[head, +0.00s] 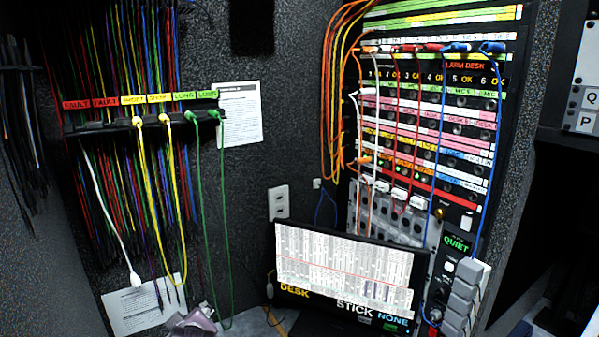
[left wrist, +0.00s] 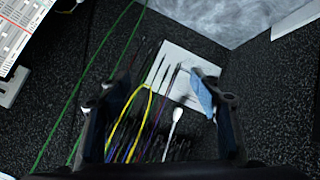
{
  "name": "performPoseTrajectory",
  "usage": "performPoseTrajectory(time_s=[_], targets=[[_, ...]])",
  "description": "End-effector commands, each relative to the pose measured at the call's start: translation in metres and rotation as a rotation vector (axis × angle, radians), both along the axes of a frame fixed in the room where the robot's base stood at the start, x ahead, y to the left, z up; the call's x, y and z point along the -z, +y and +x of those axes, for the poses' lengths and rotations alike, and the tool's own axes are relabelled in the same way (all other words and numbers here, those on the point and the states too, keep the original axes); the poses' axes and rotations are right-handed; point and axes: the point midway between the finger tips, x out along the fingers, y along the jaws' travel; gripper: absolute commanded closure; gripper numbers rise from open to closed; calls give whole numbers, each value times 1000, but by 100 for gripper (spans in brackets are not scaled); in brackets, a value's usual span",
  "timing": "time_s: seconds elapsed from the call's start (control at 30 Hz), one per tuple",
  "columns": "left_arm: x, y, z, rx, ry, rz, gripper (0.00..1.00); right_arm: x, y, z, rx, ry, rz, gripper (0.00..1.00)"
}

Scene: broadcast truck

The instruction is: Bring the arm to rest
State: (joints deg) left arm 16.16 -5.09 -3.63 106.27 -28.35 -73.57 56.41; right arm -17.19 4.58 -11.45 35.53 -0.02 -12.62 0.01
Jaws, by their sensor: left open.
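My left gripper (left wrist: 158,95) is open in the left wrist view, with its two dark fingers wide apart and nothing seen between their tips. Beyond it hang yellow, purple and white cables, with a white plug (left wrist: 175,114) and a white paper sheet (left wrist: 187,70) behind them. A blue piece (left wrist: 202,94) shows at the right finger; I cannot tell whether it belongs to the finger. I cannot make out the left gripper for certain in the head view. My right gripper is in neither view.
A labelled cable rack (head: 140,124) hangs on the left wall, with long loose cables below it. A patch panel (head: 430,120) with plugged cords stands at the right. A tilted screen (head: 345,270) and a grey switch box (head: 465,295) stand below it.

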Motion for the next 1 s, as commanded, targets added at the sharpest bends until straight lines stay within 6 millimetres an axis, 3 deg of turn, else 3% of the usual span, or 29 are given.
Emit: performPoseTrajectory(time_s=[0.03,0.2,0.3,0.4,0.6,0.87,1.0], targets=[[28,0,-32,60,81,36,42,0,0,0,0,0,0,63],[94,-14,-132,321,325,139,42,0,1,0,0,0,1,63],[117,-24,-187,477,437,185,42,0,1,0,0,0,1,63],[129,-34,-229,606,515,214,42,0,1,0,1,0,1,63],[140,-50,-293,814,618,252,42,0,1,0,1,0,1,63],[140,-69,-364,1051,705,276,42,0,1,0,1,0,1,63],[173,-69,-352,1047,715,270,42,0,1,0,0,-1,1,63]])
